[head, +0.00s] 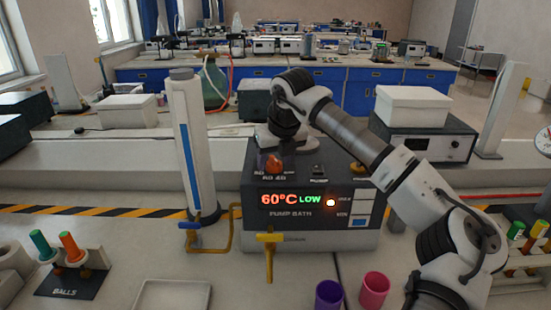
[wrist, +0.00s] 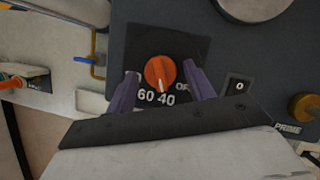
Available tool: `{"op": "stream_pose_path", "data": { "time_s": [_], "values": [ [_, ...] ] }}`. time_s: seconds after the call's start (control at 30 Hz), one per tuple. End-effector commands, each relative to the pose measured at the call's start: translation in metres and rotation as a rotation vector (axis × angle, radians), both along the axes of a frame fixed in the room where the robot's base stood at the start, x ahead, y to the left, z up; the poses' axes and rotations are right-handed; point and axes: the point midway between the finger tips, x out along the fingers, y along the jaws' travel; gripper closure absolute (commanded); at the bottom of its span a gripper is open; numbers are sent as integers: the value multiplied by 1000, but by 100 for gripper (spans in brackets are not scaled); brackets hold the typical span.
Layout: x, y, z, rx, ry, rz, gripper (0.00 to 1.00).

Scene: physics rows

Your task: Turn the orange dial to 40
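The orange dial (wrist: 160,71) is on the dark top panel of the pump bath (head: 312,241). In the wrist view its white pointer line points down, between the printed 60 and 40 and closer to the 40. Part of an OFF label shows to its right. My gripper (wrist: 161,70) is open, with one purple finger on each side of the dial and a gap visible on both sides. In the head view the dial (head: 273,164) shows below my wrist. The display (head: 292,199) reads 60°C LOW, with a lit orange lamp beside it.
A small switch (wrist: 238,87) and a brass PRIME knob (wrist: 304,106) are right of the dial. A tall white cylinder (head: 192,145) and yellow pipework (head: 232,232) stand left of the bath. Purple (head: 328,296) and pink (head: 373,291) cups stand in front.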

Motion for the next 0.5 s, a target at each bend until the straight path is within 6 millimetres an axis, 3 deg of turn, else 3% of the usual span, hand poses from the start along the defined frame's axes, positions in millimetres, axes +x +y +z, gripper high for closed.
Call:
{"op": "stream_pose_path", "data": {
  "time_s": [0.33, 0.5],
  "values": [
    [0, -1, 2, 0, -1, -1, 42],
    [-7, -4, 20, -1, -5, -2, 42]
  ]
}}
